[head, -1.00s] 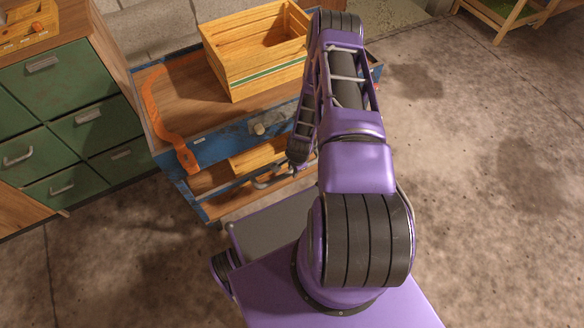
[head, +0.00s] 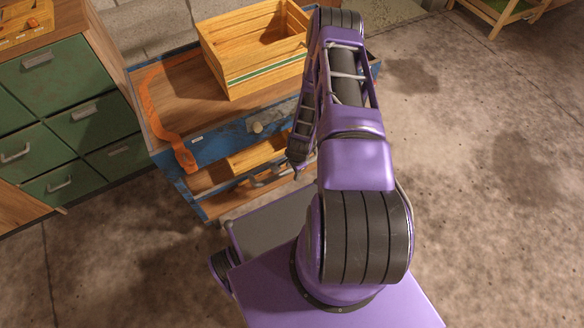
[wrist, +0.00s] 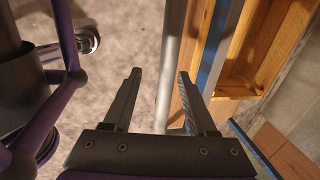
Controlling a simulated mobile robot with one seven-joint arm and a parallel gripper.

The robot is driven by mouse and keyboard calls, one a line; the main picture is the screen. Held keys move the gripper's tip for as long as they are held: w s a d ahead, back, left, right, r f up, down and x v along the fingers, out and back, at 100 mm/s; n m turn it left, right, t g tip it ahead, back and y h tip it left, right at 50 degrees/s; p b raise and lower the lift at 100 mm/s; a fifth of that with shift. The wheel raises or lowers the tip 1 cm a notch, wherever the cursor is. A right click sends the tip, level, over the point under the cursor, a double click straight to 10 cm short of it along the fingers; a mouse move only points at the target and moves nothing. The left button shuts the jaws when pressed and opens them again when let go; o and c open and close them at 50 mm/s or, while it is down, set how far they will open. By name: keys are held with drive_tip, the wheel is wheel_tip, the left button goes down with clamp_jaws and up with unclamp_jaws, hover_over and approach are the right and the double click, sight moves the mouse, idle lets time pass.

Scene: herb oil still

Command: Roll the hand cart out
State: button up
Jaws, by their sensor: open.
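The hand cart (head: 228,141) is a blue-framed cart with a wooden top and a lower shelf, standing left of centre in the head view. A grey bar (wrist: 171,60), apparently the cart's handle, also shows in the head view (head: 268,179) along the near side. My gripper (wrist: 160,74) is open. In the wrist view the bar runs lengthwise through the gap between the fingers, closer to the right one; I cannot tell whether it is between them or beyond. In the head view my arm hides much of the gripper and the cart's right side.
A wooden crate (head: 248,73) stands on the cart top. An orange curved piece (head: 158,115) lies along its left edge. A green drawer cabinet (head: 62,85) stands close at the left, with a stone wall behind. Open floor (head: 480,170) lies to the right.

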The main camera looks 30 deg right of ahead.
drive_tip(key=shift+w+r, duration=0.1)
drive_tip(key=shift+r, duration=0.5)
drive_tip(key=s+r+p, duration=0.3)
drive_tip(key=r, duration=1.3)
drive_tip(key=shift+s, duration=0.15)
